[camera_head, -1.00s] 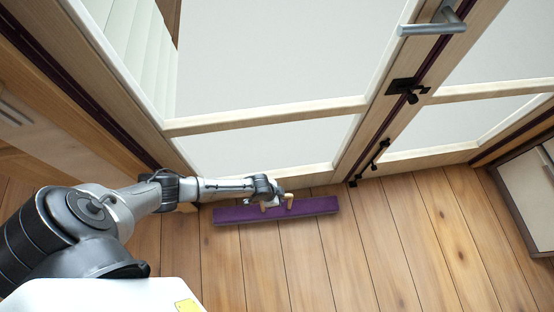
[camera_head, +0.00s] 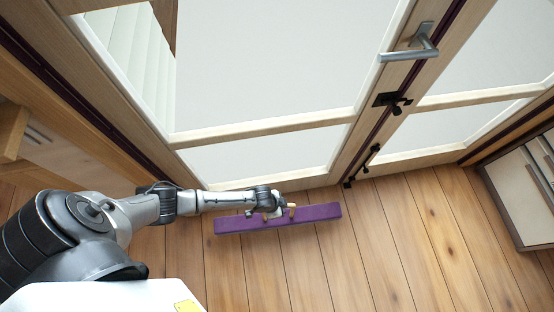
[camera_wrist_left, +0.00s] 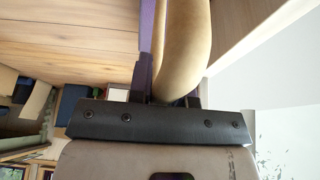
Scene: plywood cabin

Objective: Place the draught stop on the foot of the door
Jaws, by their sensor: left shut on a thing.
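The draught stop (camera_head: 318,213) is a long purple bar with tan handle-like pegs on it, near the foot of the door in the head view. My left gripper (camera_head: 277,213) is shut on a tan part of it. In the left wrist view the gripper (camera_wrist_left: 165,98) closes around the tan piece (camera_wrist_left: 183,45), with a strip of the purple bar (camera_wrist_left: 147,40) beside it. The door (camera_head: 255,150) is wood-framed with pale panels. Its bottom rail (camera_head: 305,176) lies just behind the bar, with a narrow gap seeming to show between them. My right gripper is out of view.
A door handle (camera_head: 412,52) and dark bolts (camera_head: 392,100) sit on the door's right stile. A drawer cabinet (camera_head: 520,195) stands at the right. A wooden cabinet (camera_head: 45,140) is at the left. The plank floor (camera_head: 400,245) in front is clear.

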